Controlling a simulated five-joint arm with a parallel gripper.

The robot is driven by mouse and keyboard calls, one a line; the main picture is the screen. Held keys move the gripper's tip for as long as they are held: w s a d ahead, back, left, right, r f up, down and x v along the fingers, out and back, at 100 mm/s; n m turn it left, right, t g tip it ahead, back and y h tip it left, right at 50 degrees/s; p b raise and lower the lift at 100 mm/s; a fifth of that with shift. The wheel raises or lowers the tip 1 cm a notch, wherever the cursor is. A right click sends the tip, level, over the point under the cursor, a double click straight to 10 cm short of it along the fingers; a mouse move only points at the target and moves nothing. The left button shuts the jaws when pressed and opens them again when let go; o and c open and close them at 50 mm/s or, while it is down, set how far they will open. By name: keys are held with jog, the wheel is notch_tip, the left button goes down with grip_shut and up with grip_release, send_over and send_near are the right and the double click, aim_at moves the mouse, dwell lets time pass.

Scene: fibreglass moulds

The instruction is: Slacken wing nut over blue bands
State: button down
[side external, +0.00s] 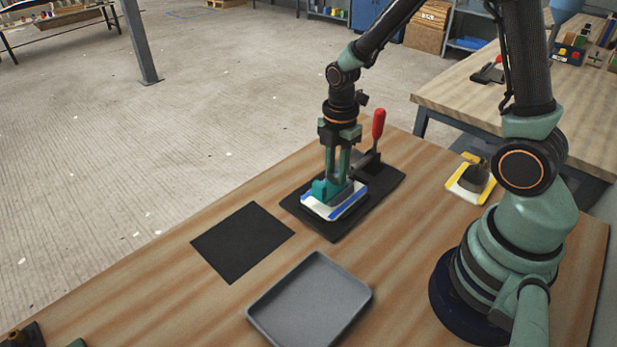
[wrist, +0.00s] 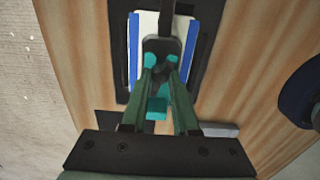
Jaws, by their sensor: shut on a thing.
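A white mould with blue bands (side external: 347,209) lies on a black mat (side external: 335,232) on the wooden bench. It also shows in the wrist view, with a blue band (wrist: 134,50) along each side. A teal piece (side external: 324,191) sits on top of it. My gripper (side external: 338,180) points straight down over this mould.
A clamp with a red handle (side external: 379,123) stands right behind the mould. A yellow-banded mould (side external: 471,179) lies to the right. A grey tray (side external: 310,302) and a flat black square (side external: 242,241) lie in front. Bare bench shows between them.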

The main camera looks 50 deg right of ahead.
aim_at(336, 175)
jog(key=shift+n, duration=0.8)
jog(key=c, duration=0.7)
grip_release()
jog(key=shift+o, duration=0.2)
notch_tip(336, 175, up, 12)
jog(key=shift+r, duration=0.1)
